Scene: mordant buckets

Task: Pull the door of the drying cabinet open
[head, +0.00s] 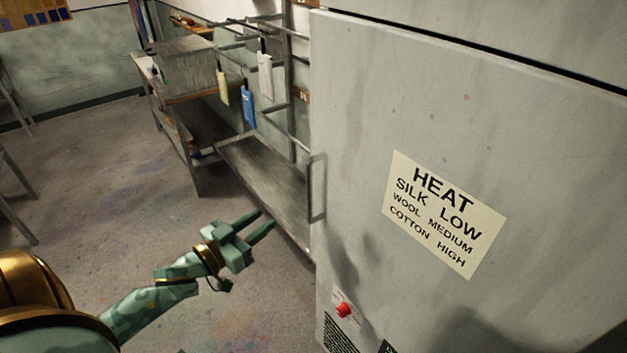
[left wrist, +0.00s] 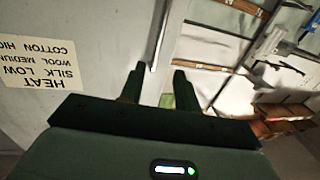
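The drying cabinet's door (head: 400,110) is a large pale grey panel filling the right of the head view, and it looks shut. Its slim grey upright handle (head: 317,188) is near the door's left edge. My left gripper (head: 266,220) is left of and below the handle in the picture, open and empty, with its fingers pointing toward the cabinet. In the left wrist view the two fingers (left wrist: 158,78) are apart. A pale upright strip (left wrist: 159,35) shows just beyond them, probably the handle or the door's edge. My right gripper is not in view.
A heat label (head: 445,213) and a red knob (head: 342,309) are on the cabinet front. A metal rack (head: 265,180) with hanging tags stands left of the cabinet, beside a bench (head: 178,100). The stained floor (head: 90,190) at left is mostly clear.

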